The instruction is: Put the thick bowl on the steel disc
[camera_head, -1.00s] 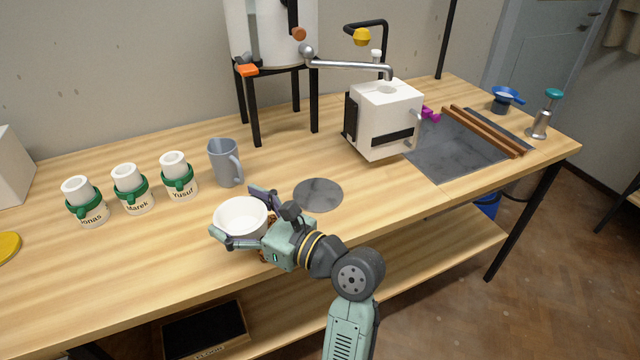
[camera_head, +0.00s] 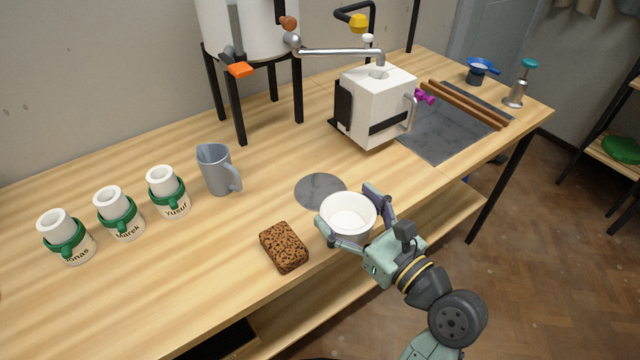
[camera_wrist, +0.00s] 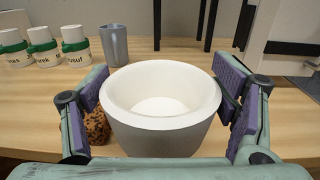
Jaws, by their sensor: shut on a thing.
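The thick bowl (camera_head: 348,217), white inside with a grey outside, is held upright between the two fingers of my gripper (camera_head: 352,218). In the wrist view the bowl (camera_wrist: 162,105) fills the middle, with a purple finger pad on each side. The steel disc (camera_head: 320,190) is a flat grey round on the table. In the head view the bowl is just in front and to the right of it, and covers a small part of its edge. The gap between bowl and table is hard to tell. The disc is not visible in the wrist view.
A brown speckled sponge (camera_head: 284,247) lies left of the bowl. A grey-blue jug (camera_head: 218,170) stands behind left, near several green-banded white cups (camera_head: 168,192). A white machine (camera_head: 377,105) and a black-legged stand (camera_head: 237,110) are behind. The table's front edge is near the bowl.

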